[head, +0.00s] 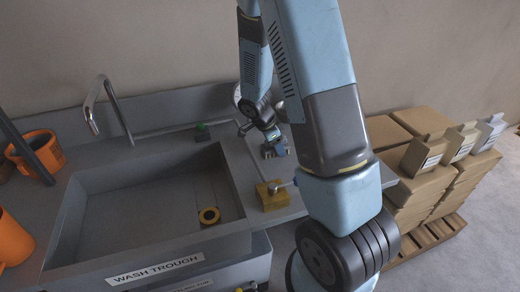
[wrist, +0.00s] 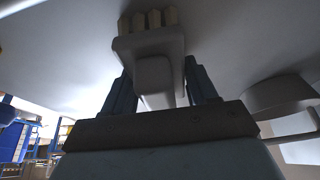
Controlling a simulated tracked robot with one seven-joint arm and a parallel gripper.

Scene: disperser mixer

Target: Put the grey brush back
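In the wrist view a grey brush (wrist: 147,44) with pale bristles lies beyond and between my fingertips. Its rounded grey handle points back toward my palm. My gripper (wrist: 160,75) has one dark finger on each side of the handle; whether they press on it I cannot tell. In the head view my gripper (head: 273,148) is low over the counter right of the trough, and the brush cannot be made out clearly there. A yellow one (head: 272,197) sits on the counter at the trough's right.
Orange buckets (head: 40,152) stand at the left. Stacked cardboard boxes (head: 440,175) on a pallet stand at the right.

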